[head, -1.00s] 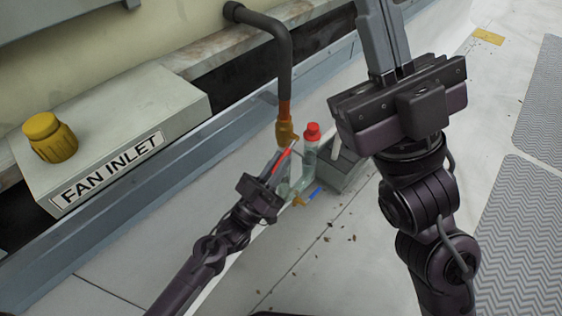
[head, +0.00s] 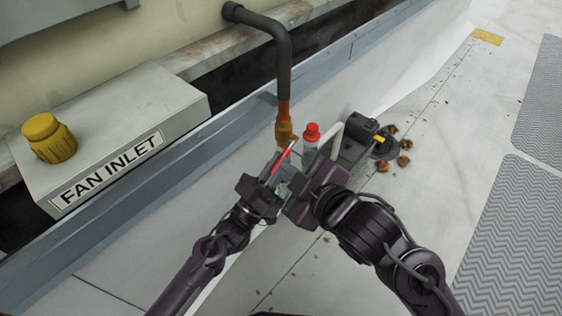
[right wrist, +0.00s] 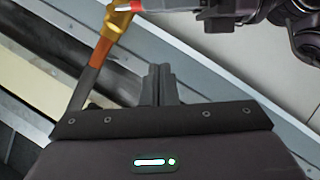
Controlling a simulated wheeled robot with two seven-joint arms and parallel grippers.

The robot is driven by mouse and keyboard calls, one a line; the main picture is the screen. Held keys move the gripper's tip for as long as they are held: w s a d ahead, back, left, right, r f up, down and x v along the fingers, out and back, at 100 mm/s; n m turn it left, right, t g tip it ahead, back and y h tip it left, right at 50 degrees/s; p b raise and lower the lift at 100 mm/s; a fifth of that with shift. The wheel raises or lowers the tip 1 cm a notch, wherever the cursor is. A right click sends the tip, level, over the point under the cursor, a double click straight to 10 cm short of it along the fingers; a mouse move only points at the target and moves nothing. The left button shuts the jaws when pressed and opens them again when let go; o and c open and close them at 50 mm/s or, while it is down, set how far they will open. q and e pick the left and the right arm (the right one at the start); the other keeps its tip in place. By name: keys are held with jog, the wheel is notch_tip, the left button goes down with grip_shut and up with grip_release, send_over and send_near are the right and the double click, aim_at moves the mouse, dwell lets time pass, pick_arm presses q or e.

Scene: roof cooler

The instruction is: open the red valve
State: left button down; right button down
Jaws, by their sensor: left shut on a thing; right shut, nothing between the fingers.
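The red valve handle (head: 281,158) is a thin red bar beside the brass fitting (head: 286,134) at the lower end of the pipe. Its red end also shows at the top of the right wrist view (right wrist: 136,5), by the brass fitting (right wrist: 116,24). My left gripper (head: 277,168) is shut on the red handle; its fingers partly cover it. My right gripper (right wrist: 159,73) is shut and empty, just right of the left gripper in the head view. In the wrist view its fingertips are apart from the brass fitting and the handle.
A clear bottle with a red cap (head: 311,131) stands right behind the grippers. A dark pump-like device (head: 361,127) with brown leaves (head: 403,161) beside it is farther right. A FAN INLET box (head: 120,125) with a yellow knob (head: 49,138) is left.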

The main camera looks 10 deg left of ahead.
aim_at(278, 162)
jog(key=w+a+f, duration=0.1)
jog(key=w, duration=0.1)
jog(key=w+a+f, duration=0.1)
jog(key=w+f, duration=0.2)
jog(key=w, duration=0.1)
jog(key=shift+w+a+f, duration=0.1)
jog(key=shift+a+f, duration=0.25)
jog(key=shift+a, duration=0.05)
jog(key=shift+w+d+f, duration=0.2)
jog(key=shift+d+f, duration=0.1)
jog(key=shift+f, duration=0.2)
